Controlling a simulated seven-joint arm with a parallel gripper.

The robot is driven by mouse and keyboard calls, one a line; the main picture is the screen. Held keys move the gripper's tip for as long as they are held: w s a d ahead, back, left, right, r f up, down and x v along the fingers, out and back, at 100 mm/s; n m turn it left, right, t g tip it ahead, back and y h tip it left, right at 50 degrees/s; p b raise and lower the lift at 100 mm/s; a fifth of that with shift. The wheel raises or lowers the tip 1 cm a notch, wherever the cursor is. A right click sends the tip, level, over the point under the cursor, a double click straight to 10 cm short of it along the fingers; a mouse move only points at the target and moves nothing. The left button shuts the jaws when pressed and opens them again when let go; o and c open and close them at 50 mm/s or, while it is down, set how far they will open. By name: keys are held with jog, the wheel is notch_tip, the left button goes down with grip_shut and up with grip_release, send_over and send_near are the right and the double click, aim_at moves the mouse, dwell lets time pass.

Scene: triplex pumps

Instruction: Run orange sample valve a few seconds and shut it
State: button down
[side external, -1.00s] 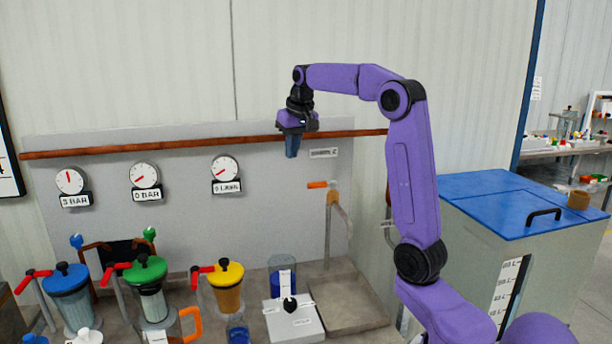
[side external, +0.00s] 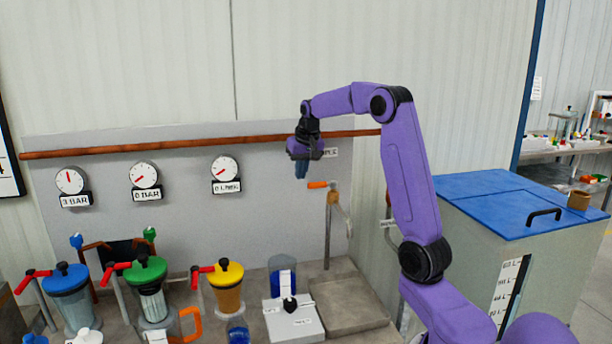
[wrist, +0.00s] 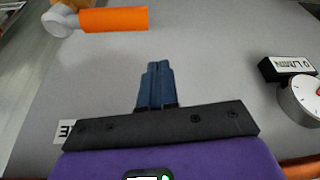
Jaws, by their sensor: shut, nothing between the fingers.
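The orange sample valve handle (side external: 318,184) sticks out to the left from its pipe fitting on the grey back panel, to the right of the gauges. In the wrist view the orange handle (wrist: 114,19) lies level near the top edge, with its pale fitting (wrist: 60,22) at its left end. My gripper (side external: 301,172) hangs pointing down, just above and left of the handle in the side view. In the wrist view its blue fingers (wrist: 157,80) are together, with nothing between them. They appear apart from the handle.
Three gauges (side external: 145,175) hang on the panel at left. A copper pipe (side external: 200,144) runs along its top. Canisters with blue, green and yellow lids (side external: 230,273) stand below. A tray (side external: 350,305) lies under the valve. A blue-topped cabinet (side external: 520,205) stands at right.

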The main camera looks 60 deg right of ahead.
jog(key=shift+s+a+f, duration=0.1)
jog(key=shift+s+a, duration=0.35)
jog(key=shift+s, duration=0.25)
jog(key=shift+s+a+f, duration=0.1)
jog(key=shift+s+a, duration=0.35)
jog(key=shift+s, duration=0.25)
jog(key=shift+a, duration=0.1)
jog(key=s+a+n+y, duration=0.2)
jog(key=s+n+y, duration=0.1)
jog(key=s+n, duration=0.6)
jog(key=shift+s+a+n+y, duration=0.3)
jog(key=shift+s+n+y, duration=0.1)
jog(key=shift+n, duration=1)
